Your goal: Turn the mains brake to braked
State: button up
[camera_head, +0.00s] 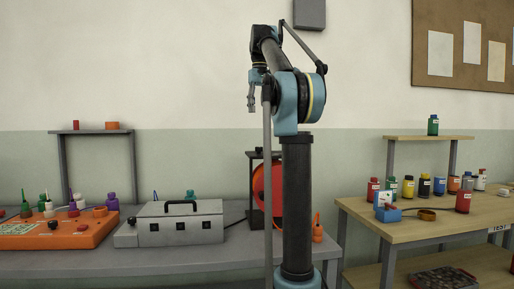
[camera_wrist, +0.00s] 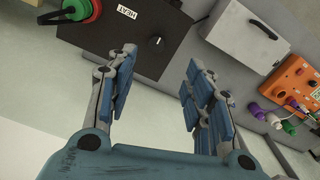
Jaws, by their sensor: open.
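No part is clearly marked as the mains brake, so I cannot tell which one it is. In the wrist view a dark panel (camera_wrist: 150,65) carries a small black knob (camera_wrist: 155,41) with a pale mark, and a white label (camera_wrist: 127,12) that seems to read HEAT. My gripper (camera_wrist: 161,58) is open and empty, its fingers on either side of the knob in the picture and apart from it. In the head view my gripper (camera_head: 251,98) hangs high above the grey bench. A red disc (camera_head: 269,190) in a dark frame stands partly hidden behind my arm.
A grey case (camera_head: 180,229) with a black handle and an orange panel (camera_head: 60,233) with several small bottles stand on the left bench. A small shelf (camera_head: 92,132) rises behind them. A wooden table (camera_head: 410,226) with several bottles stands right. Open air surrounds my gripper.

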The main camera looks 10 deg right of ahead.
aim_at(259, 149)
jog(key=f, duration=0.5)
jog(key=w+f, duration=0.1)
jog(key=f, duration=1)
jog(key=shift+w, duration=0.35)
jog(key=c, duration=1)
